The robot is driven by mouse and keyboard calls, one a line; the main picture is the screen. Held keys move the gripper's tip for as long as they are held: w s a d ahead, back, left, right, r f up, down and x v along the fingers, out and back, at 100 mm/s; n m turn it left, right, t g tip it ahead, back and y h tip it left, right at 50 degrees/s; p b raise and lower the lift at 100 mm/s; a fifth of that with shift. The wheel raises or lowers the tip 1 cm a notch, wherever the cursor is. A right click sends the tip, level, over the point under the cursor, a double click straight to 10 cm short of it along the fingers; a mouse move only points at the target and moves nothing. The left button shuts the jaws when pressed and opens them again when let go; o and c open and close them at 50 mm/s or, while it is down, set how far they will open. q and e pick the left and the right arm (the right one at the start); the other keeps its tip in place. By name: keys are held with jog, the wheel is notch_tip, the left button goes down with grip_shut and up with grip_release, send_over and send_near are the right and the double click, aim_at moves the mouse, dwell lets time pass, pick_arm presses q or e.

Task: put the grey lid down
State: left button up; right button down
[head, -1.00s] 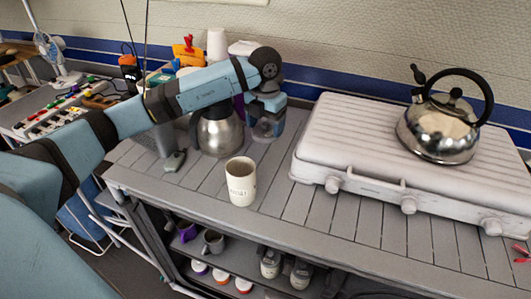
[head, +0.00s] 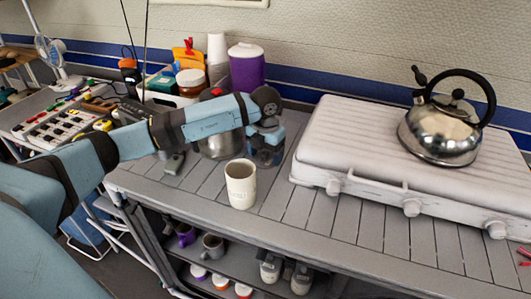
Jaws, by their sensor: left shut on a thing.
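My left gripper (head: 266,152) points down at the end of the blue arm, low over the slatted grey counter (head: 215,185). It is shut on the grey lid, which is small here and mostly hidden by the fingers; its exact outline and whether it touches the counter I cannot tell. The gripper is behind and right of a cream mug (head: 240,185), and left of the white camping stove. My right gripper is not in view.
A steel pot (head: 218,147) stands partly behind my arm. A purple jar (head: 246,68), cups and other containers stand at the back. A shiny kettle (head: 440,130) sits on the closed white stove (head: 340,145).

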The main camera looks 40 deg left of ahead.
aim_at(266, 153)
pick_arm(q)
jog(key=o, duration=0.9)
jog(key=shift+f, duration=0.15)
jog(key=shift+r, duration=0.25)
notch_tip(266, 153, up, 12)
jog(key=shift+f+p, duration=0.1)
jog(key=shift+p, duration=0.85)
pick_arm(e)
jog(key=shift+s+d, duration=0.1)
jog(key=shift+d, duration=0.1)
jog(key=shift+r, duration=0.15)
